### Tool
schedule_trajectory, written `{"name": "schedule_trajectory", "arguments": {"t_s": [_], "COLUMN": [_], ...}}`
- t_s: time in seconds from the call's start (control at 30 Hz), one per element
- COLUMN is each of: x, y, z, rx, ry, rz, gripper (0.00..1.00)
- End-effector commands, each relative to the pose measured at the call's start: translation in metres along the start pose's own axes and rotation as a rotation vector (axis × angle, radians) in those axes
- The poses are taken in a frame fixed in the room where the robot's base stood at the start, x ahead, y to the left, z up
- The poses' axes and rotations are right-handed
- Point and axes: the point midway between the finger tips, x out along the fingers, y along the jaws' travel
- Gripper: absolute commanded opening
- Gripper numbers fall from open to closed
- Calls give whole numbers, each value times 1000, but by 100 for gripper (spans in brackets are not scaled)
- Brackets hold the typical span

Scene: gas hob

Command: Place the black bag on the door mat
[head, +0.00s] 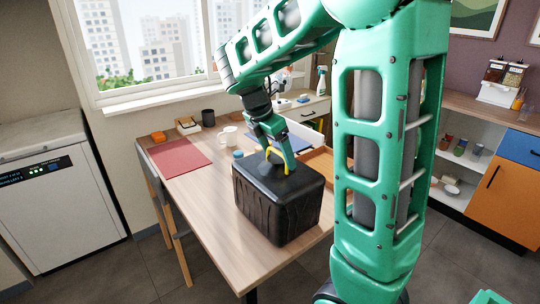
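The black bag (277,203) is a boxy, dark, upright shape on the near right part of the wooden table. My gripper (282,168) points down at the bag's top from above and appears to touch or nearly touch it. Its fingertips are too small and too hidden against the bag to show whether they are open or shut on it. I do not see a door mat in this view.
The wooden table (205,193) has a red placemat (179,157), a dark cup (208,117) and a white mug (228,135). An orange tray (319,161) lies behind the bag. A white dishwasher (58,208) stands left. Grey floor shows between it and the table.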

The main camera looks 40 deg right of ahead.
Motion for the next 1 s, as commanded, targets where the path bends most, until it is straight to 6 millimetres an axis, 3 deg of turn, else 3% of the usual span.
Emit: {"name": "schedule_trajectory", "arguments": {"t_s": [0.03, 0.07, 0.47, 1.0], "x": [0, 0, -6, -101], "y": [0, 0, 0, 1], "z": [0, 0, 0, 0], "rx": [-1, -1, -2, -1], "ry": [0, 0, 0, 1], "rz": [0, 0, 2, 4], "gripper": [91, 98, 98, 98]}}
